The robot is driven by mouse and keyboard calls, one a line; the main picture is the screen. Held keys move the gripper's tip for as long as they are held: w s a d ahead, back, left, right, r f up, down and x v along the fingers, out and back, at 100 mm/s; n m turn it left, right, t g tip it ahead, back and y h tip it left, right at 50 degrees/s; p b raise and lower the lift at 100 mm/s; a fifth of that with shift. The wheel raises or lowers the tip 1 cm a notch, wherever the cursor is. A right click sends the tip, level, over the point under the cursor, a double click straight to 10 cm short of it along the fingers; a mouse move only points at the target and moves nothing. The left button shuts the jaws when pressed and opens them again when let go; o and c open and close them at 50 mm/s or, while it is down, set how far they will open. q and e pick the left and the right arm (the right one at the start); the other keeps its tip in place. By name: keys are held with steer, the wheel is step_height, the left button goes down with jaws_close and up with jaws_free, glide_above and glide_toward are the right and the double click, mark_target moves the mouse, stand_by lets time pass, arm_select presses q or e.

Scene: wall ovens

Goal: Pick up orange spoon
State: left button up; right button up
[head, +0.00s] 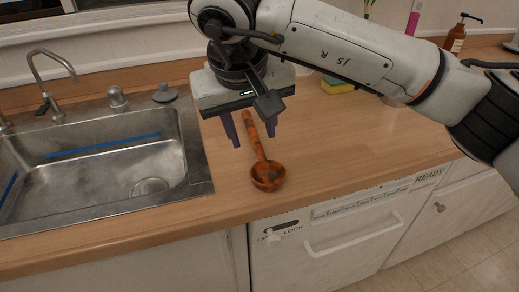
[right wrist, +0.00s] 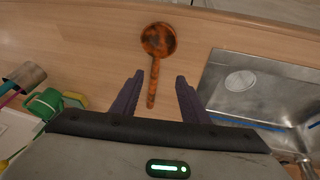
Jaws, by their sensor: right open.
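The orange spoon (head: 267,172) lies on the wooden counter to the right of the sink, its bowl toward the counter's front edge and its handle toward the back. My right gripper (head: 253,135) is above the handle, open and empty, with its purple fingers on either side of the handle in the picture. In the right wrist view the spoon (right wrist: 156,50) shows whole, and its handle end reaches between the two fingertips of my right gripper (right wrist: 157,84). I cannot tell the exact height of the fingers above the counter. My left gripper is out of view.
A steel sink (head: 198,160) with a faucet (head: 52,70) is on the left. A dishwasher (head: 330,235) is below the counter. The counter (head: 350,140) right of the spoon is clear.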

mark_target(260, 151)
steer(key=x, duration=0.3)
steer(key=shift+w+d+f, duration=0.15)
steer(key=shift+w+d, duration=0.15)
steer(key=shift+w+p+x, duration=0.2)
steer(key=shift+p+x, duration=0.35)
steer(key=shift+x, duration=2.6)
jaws_close()
